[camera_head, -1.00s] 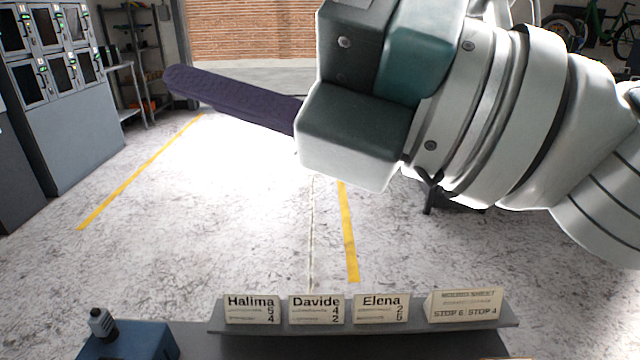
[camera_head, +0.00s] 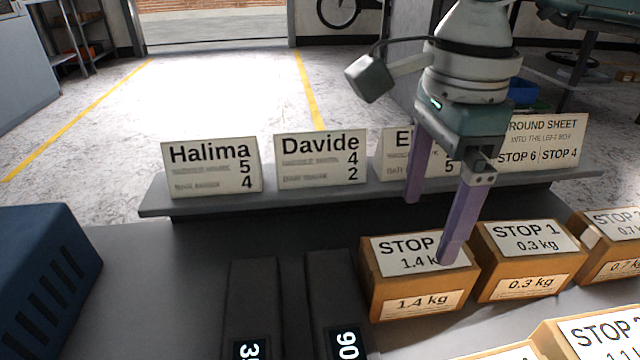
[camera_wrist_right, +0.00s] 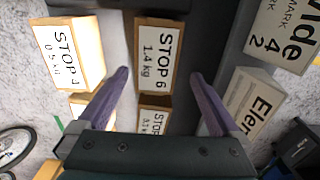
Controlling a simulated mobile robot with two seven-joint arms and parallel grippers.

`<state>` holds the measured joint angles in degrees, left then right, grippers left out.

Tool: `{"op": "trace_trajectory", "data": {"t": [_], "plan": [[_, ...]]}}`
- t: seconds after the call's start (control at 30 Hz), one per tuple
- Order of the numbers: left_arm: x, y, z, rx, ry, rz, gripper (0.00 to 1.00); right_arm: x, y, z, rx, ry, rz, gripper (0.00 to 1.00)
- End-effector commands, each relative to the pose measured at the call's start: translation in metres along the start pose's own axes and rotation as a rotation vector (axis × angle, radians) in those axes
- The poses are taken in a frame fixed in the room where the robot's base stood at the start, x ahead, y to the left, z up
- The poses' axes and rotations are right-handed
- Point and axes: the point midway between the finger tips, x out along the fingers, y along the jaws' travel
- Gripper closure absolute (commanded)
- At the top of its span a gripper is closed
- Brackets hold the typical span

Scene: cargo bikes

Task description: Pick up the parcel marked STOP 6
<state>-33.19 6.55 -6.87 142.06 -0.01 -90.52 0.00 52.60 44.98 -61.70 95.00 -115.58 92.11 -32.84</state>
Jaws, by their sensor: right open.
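The parcel marked STOP 6 (camera_wrist_right: 158,56) is a brown box with white labels reading 1.4 kg, between the two fingers in the right wrist view. In the head view the same 1.4 kg parcel (camera_head: 385,285) stands in the front middle, its number hidden by a finger. My right gripper (camera_head: 432,228) is open and empty, pointing down, with its purple fingers above and just behind the parcel. In the right wrist view the fingertips (camera_wrist_right: 160,76) are spread wider than the box. I cannot tell whether a finger touches it. My left gripper is not in view.
The STOP 1 parcel (camera_head: 530,262) stands close on the right, with other parcels beyond and in front. A grey ledge (camera_head: 215,207) with name cards runs behind. Two dark blocks (camera_head: 252,290) lie left of the parcel. A blue crate (camera_head: 45,270) is at far left.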

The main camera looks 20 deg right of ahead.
Motion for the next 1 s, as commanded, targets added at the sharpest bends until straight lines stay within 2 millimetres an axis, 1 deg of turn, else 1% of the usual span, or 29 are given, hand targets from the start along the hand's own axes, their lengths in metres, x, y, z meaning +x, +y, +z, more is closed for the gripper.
{"op": "trace_trajectory", "data": {"t": [0.2,0.43,0.6,0.7,0.93,1.0], "plan": [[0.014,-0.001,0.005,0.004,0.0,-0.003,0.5,0.034,0.002,0.001,0.0,0.001,0.004,0.0],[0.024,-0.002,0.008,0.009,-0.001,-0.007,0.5,0.056,0.002,0.002,-0.001,-0.001,0.003,0.0],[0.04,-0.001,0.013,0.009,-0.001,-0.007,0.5,0.085,0.004,0.003,0.0,-0.001,0.006,0.0],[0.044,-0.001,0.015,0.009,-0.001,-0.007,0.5,0.096,0.004,0.003,0.0,-0.002,0.004,0.0],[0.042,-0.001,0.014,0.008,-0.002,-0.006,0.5,0.095,0.004,0.003,0.0,-0.002,0.003,0.0],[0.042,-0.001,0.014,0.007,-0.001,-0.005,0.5,0.095,0.004,0.003,0.0,-0.002,0.003,0.08]]}}
